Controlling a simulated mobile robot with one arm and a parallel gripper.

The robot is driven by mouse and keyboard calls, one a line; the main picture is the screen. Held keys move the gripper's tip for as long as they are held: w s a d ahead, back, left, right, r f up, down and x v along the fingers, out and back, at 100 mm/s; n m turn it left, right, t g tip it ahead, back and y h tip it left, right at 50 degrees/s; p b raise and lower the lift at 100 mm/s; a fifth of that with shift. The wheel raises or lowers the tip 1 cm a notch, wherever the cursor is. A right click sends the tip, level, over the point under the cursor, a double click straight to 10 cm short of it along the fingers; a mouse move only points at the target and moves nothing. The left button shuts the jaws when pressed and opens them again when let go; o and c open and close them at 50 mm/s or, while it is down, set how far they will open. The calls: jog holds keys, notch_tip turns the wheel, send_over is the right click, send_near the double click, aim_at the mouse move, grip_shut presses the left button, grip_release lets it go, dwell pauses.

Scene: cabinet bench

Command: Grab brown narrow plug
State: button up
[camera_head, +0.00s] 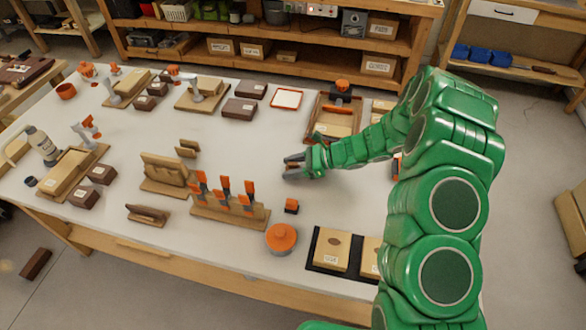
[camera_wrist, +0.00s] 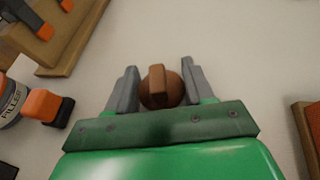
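In the wrist view a brown plug (camera_wrist: 174,91) with a round body and a narrow upright grip lies between the fingers of my gripper (camera_wrist: 160,70). The fingers stand apart, one on each side of it, with a gap to the narrow grip on both sides. I cannot tell whether they touch the round body. In the head view my gripper (camera_head: 291,167) is low over the middle of the white bench (camera_head: 345,210), fingers spread. The plug cannot be made out there.
A wooden rack (camera_head: 230,210) with several orange-black clamps stands front left of my gripper. A small orange-black block (camera_head: 291,206) and an orange-lidded jar (camera_head: 281,238) are in front. A wooden tray (camera_head: 333,118) is behind. The bench directly around the gripper is mostly clear.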

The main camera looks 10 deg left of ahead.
jog(key=shift+c, duration=0.9)
jog(key=shift+r, duration=0.15)
